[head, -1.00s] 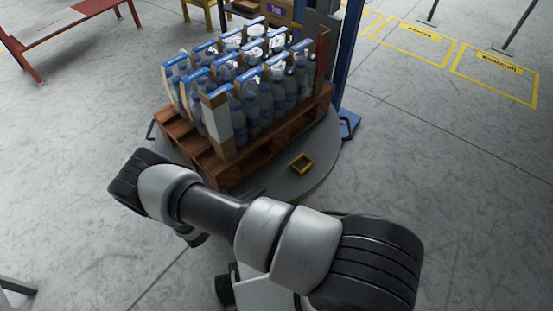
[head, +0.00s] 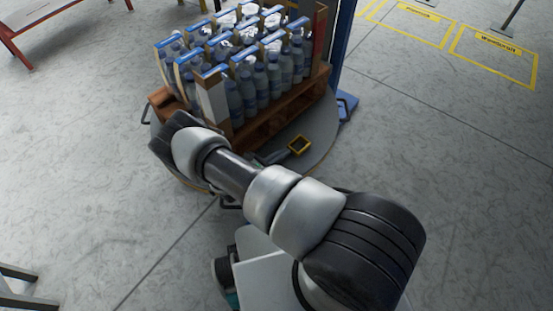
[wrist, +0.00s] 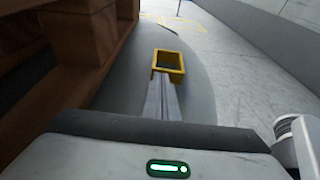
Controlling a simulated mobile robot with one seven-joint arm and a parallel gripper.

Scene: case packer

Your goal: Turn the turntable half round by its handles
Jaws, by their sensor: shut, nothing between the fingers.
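The grey round turntable (head: 322,140) carries a wooden pallet (head: 262,128) stacked with packs of bottles (head: 240,70). A dark loop handle (head: 146,114) stands at its left rim. Another dark handle (head: 229,203) shows at the near rim, partly behind my arm. A small yellow open-topped box (head: 299,146) sits on the turntable in front of the pallet; it also shows in the wrist view (wrist: 169,62). My gripper (head: 280,154) is shut and empty over the turntable. Its fingers (wrist: 159,90) point at the yellow box and overlap its near side in the wrist view; I cannot tell whether they touch.
A blue column (head: 343,50) with a blue foot (head: 347,104) stands behind the turntable. A red-framed bench (head: 40,15) is at the upper left. Yellow floor markings (head: 495,55) lie at the upper right. The floor at right is clear.

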